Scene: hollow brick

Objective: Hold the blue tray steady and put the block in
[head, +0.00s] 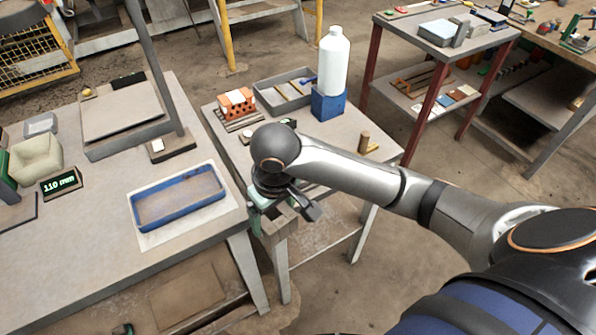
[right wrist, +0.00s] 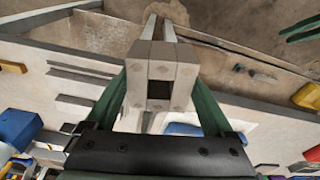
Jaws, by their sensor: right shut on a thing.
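The blue tray (head: 178,212) lies empty on a white sheet on the left table. My right gripper (head: 277,208) is to the right of the tray, near the front left corner of the small table. It is shut on the block (right wrist: 175,52), a grey hollow brick with a square hole, held between its green fingers in the right wrist view. Part of the tray shows behind the fingers there (right wrist: 184,128). Two green fingers of my left gripper (right wrist: 302,29) show apart at the upper right of that view, with nothing between them.
The small table (head: 222,115) carries an orange brick (head: 236,103), a grey divided tray (head: 262,88) and a white bottle (head: 333,60) on a blue box (head: 328,105). A display reading 110 mm (head: 61,184) stands left of the tray. A gap separates the two tables.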

